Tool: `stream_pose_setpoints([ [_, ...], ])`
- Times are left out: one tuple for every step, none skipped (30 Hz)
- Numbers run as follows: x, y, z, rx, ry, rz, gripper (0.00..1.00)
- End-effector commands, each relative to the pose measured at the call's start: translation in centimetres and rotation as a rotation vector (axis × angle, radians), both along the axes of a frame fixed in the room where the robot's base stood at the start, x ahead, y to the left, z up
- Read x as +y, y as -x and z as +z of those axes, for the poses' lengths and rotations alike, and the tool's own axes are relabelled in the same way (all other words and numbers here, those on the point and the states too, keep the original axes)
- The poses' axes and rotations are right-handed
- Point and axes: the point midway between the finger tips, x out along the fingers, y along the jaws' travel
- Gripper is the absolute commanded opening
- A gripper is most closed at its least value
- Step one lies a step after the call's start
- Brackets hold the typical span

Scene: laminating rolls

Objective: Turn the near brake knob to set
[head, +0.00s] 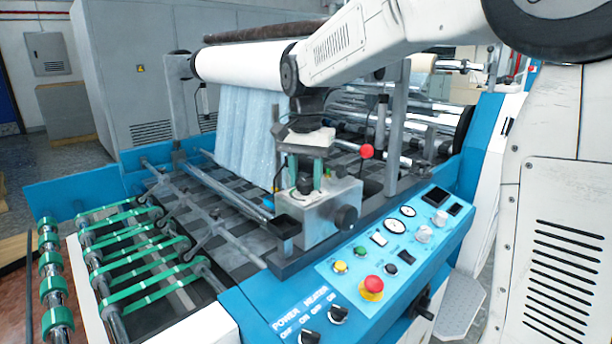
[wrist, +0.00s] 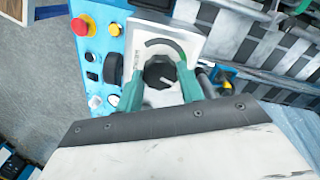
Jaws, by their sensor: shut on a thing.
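The near brake knob (wrist: 159,73) is black with a white pointer line and sits on a pale metal plate. A dark curved scale is printed beside it; the small lettering there is too small to read. In the wrist view my gripper (wrist: 160,84) has its green fingers on either side of the knob, shut on it. The pointer line slants to the lower right in that view.
A black side knob (head: 346,218) sticks out of the box. The blue control panel (head: 345,285) in front carries a red emergency button (head: 372,286), gauges and switches. A film roll (head: 240,62) hangs behind, with its web going down. Green-banded rollers (head: 130,250) lie left.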

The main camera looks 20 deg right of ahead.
Motion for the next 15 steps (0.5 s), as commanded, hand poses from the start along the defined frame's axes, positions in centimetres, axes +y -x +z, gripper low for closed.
stream_pose_setpoints([
  [-0.02, -0.20, 0.27, -0.009, 0.000, 0.000, 0.15],
  [-0.02, -0.20, 0.27, -0.010, 0.001, 0.000, 0.15],
  [-0.02, -0.20, 0.27, -0.011, 0.000, 0.000, 0.15],
  [-0.02, -0.20, 0.27, -0.011, 0.000, 0.001, 0.15],
  [-0.02, -0.20, 0.27, -0.011, 0.000, 0.001, 0.15],
  [-0.02, -0.20, 0.27, -0.011, 0.000, 0.001, 0.15],
  [-0.02, -0.21, 0.28, -0.011, 0.000, 0.001, 0.40],
  [-0.02, -0.21, 0.28, -0.011, 0.000, 0.001, 0.49],
  [-0.02, -0.19, 0.26, -0.009, 0.000, 0.001, 0.60],
  [-0.01, -0.18, 0.23, -0.009, 0.000, 0.001, 0.60],
  [-0.01, -0.16, 0.21, -0.008, 0.000, 0.001, 0.60],
  [0.00, -0.13, 0.19, -0.006, 0.000, 0.001, 0.60],
  [0.00, -0.12, 0.17, -0.006, 0.000, 0.002, 0.60],
  [0.01, -0.11, 0.15, -0.006, 0.000, 0.002, 0.60],
  [0.01, -0.09, 0.14, -0.005, 0.000, 0.002, 0.60],
])
